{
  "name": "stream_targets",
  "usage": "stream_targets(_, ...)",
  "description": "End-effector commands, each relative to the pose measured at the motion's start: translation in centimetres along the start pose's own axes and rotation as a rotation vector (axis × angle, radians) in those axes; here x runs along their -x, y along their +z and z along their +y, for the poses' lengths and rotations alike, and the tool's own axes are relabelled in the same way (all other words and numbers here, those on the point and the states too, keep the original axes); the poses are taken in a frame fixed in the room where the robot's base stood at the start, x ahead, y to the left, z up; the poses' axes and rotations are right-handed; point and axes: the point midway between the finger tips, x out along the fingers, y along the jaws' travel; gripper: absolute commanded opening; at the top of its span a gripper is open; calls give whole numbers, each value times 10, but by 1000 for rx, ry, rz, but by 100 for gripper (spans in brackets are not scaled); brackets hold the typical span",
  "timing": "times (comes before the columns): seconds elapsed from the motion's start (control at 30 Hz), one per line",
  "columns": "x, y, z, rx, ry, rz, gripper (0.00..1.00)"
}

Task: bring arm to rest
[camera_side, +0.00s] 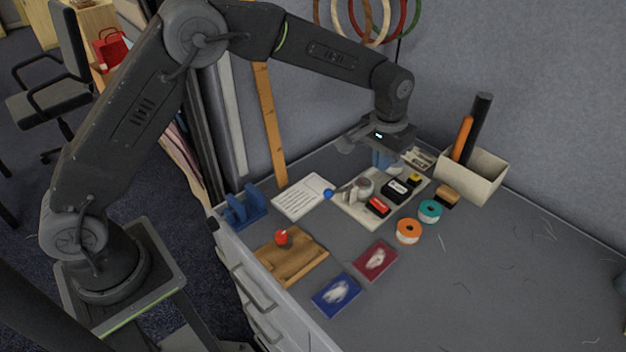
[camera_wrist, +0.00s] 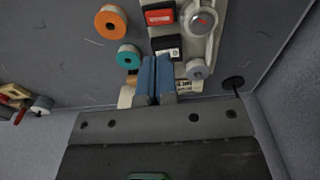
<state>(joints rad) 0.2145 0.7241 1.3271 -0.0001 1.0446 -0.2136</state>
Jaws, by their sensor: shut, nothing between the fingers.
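My gripper (camera_side: 381,160) hangs over the back of the table, above the far end of a pale tray (camera_side: 362,214). In the wrist view its two blue fingers (camera_wrist: 156,78) are together with nothing between them. The fingertips are partly hidden by the gripper body in the side view. My arm reaches across from the left, bent down at the wrist. How far the fingertips are above the tray is hard to tell.
The tray holds a red block (camera_side: 377,206), a black block (camera_side: 397,190) and other small items. A box with upright tubes (camera_side: 470,178) stands close right of my gripper. Orange (camera_side: 408,232) and teal (camera_side: 430,211) rolls lie in front. The table's right side is mostly clear.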

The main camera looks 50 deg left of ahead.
Motion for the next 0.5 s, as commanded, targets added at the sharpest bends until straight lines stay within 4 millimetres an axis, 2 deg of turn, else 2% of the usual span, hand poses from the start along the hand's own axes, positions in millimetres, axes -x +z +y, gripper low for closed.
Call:
stream_targets(0.03, 26, 8, -9, 4, 5, 29, 0)
stream_targets(0.2, 92, 49, -35, 4, 15, 104, 0)
stream_targets(0.4, 147, 112, -64, 3, 19, 196, 0)
stream_targets(0.5, 165, 146, -76, 3, 19, 243, 0)
